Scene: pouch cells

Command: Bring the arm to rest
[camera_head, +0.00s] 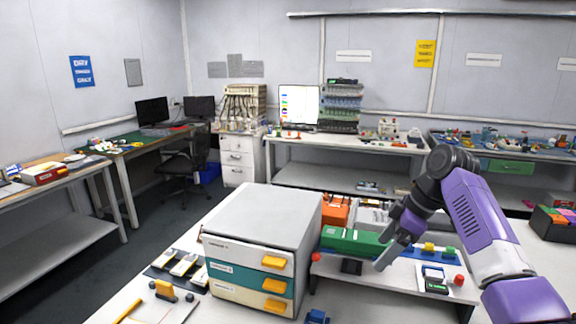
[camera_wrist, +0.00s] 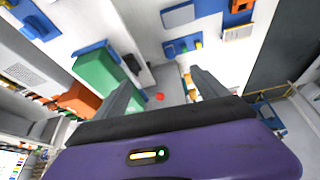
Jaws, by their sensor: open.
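My purple and dark grey arm comes in from the right in the head view, bent at a dark joint. My gripper (camera_head: 392,248) points down and to the left above the white bench, near a green block-shaped item (camera_head: 350,241). In the wrist view my gripper (camera_wrist: 163,82) shows two grey fingers spread apart with nothing between them. The green item (camera_wrist: 100,78) lies to the left of the fingers there. The fingers appear apart from the things on the bench.
A drawer cabinet (camera_head: 258,235) with yellow handles stands left of my gripper. An orange bin (camera_head: 335,210) is behind the green item. A small device (camera_head: 434,276) and a red knob (camera_head: 459,280) sit right of my gripper. Open floor (camera_head: 150,235) lies left of the bench.

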